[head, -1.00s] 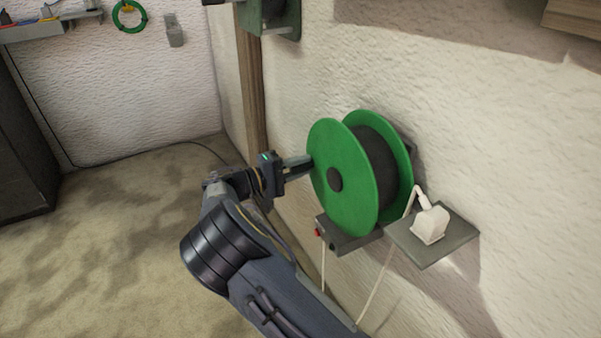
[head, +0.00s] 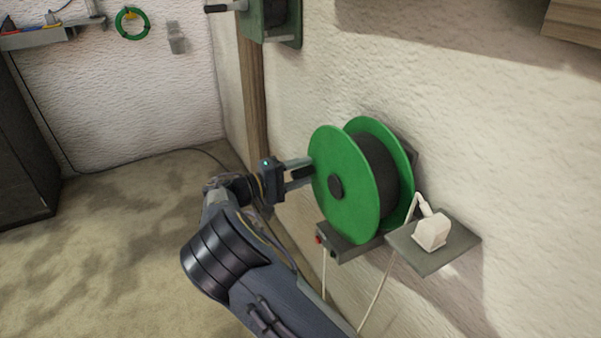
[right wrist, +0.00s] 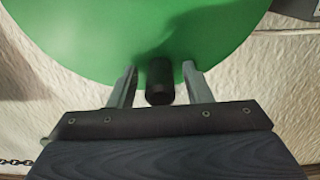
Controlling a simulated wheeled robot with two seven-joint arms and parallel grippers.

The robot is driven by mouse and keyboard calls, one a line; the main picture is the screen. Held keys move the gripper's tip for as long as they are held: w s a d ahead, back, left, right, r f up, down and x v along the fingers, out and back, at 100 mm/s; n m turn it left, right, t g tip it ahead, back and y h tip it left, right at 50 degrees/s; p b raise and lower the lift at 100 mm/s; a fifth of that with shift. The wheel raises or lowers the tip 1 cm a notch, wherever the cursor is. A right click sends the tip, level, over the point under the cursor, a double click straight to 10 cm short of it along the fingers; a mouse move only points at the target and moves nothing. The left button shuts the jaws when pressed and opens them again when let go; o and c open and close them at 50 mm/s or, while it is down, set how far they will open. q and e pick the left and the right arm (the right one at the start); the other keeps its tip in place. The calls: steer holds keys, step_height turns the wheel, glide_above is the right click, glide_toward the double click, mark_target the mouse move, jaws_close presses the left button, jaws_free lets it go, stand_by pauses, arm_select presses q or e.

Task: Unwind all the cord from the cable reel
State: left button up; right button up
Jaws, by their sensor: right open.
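The cable reel, with two green flanges (head: 345,195) and a dark drum (head: 378,170) between them, is mounted on the right wall. A black hub is at the centre of its near flange. My right gripper (head: 307,170) is open at the left edge of this flange. In the right wrist view, its two fingers (right wrist: 160,88) stand on either side of a short black knob (right wrist: 159,82) in front of the green flange (right wrist: 150,35), with gaps visible. A white cord (head: 382,280) hangs below the reel; its route onto the drum is hidden. My left gripper is not in view.
A white plug (head: 431,232) sits on a small grey shelf (head: 450,249) right of the reel. A grey bracket (head: 345,243) with a red button is under the reel. A green wall box (head: 271,22) is above.

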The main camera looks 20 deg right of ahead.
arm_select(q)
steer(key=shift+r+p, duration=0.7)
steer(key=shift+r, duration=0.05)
arm_select(e)
steer(key=a, duration=0.7)
steer(key=shift+s+a, duration=0.35)
steer(key=shift+a, duration=0.05)
